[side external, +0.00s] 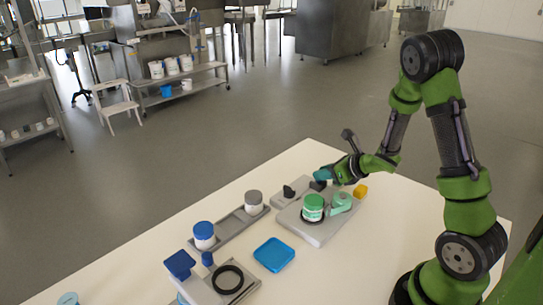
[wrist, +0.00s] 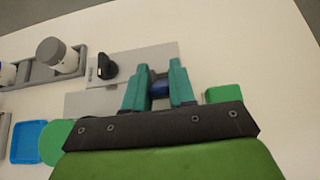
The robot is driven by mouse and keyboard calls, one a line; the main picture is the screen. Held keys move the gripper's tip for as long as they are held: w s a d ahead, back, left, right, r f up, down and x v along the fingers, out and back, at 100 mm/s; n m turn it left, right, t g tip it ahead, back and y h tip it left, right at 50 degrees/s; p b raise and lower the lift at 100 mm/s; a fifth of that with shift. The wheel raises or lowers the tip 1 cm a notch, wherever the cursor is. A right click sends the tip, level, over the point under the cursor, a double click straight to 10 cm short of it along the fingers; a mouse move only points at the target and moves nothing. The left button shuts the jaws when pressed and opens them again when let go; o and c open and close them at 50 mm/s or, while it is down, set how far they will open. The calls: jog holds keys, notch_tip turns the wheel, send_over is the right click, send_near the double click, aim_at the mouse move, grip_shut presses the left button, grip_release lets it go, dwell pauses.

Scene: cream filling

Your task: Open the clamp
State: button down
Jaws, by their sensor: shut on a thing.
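A grey fixture base (side external: 322,232) holds a jar with a green lid (side external: 313,203). A light green clamp-like part (side external: 341,202) stands beside the jar on this base. My gripper (side external: 324,176) is low at the far side of the base. In the wrist view, the two teal fingers of my gripper (wrist: 159,88) are shut on a small dark blue piece (wrist: 160,89). I cannot tell whether this piece belongs to the clamp. My gripper's body hides much of the fixture in the wrist view.
A grey plate with a black knob (wrist: 106,68) lies just left of my fingers. A grey tray (side external: 235,226) holds a grey-capped jar (side external: 254,201) and a blue-capped jar (side external: 204,235). A blue square dish (side external: 273,254) lies in front. A yellow block (side external: 360,191) is at the right.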

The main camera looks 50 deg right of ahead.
jog(key=shift+s+t, duration=0.2)
jog(key=shift+t, duration=0.3)
jog(key=c, duration=1)
grip_release()
jog(key=v, duration=0.7)
jog(key=shift+s+r, duration=0.1)
jog(key=shift+s, duration=0.1)
